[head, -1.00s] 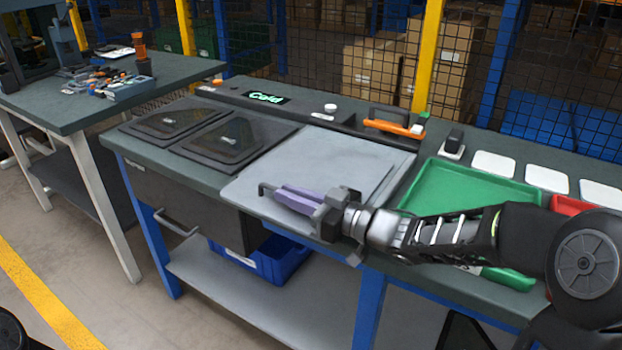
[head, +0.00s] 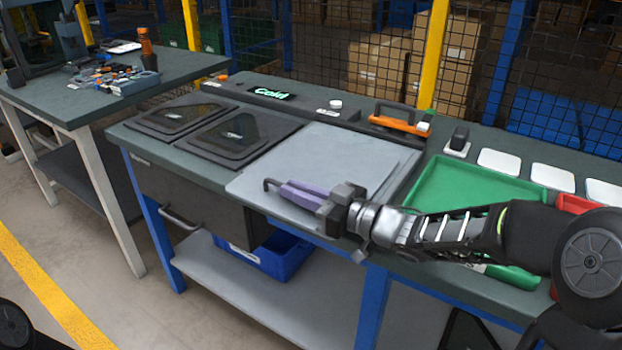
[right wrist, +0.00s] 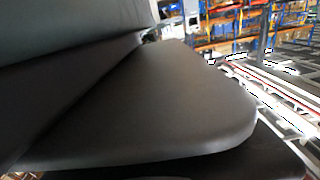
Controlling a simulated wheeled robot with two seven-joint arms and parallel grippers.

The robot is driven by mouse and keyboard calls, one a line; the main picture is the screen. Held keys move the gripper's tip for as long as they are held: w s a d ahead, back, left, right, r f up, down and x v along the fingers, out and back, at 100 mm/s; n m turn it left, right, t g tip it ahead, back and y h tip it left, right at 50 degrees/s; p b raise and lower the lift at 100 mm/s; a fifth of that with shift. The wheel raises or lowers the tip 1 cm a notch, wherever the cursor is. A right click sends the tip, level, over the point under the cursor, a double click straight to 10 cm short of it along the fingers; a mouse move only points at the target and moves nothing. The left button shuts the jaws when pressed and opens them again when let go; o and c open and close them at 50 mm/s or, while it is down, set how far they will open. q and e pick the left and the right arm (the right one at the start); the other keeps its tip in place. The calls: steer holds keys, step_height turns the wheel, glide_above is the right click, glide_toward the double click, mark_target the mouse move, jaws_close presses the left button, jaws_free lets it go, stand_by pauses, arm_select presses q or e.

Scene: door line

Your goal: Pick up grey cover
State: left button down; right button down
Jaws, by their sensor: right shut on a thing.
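The grey cover (head: 325,150) is a flat, light grey panel on the workbench, between the dark lids and the green tray. A dark bar handle (head: 268,184) shows at its front left. My right gripper (head: 298,194) reaches in from the right, low over the cover's front part. Its purple fingers are shut on the handle and hide most of it. The cover looks flat, and I cannot tell any gap beneath it. My left gripper is not in view.
Two dark lids (head: 235,137) lie left of the cover. A green tray (head: 470,188) is to its right, partly behind my right arm. A blue bin (head: 270,258) sits on the lower shelf.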

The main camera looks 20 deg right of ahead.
steer(key=shift+r, duration=0.15)
step_height(320, 180, up, 10)
steer(key=p, duration=0.2)
steer(key=shift+p, duration=0.4)
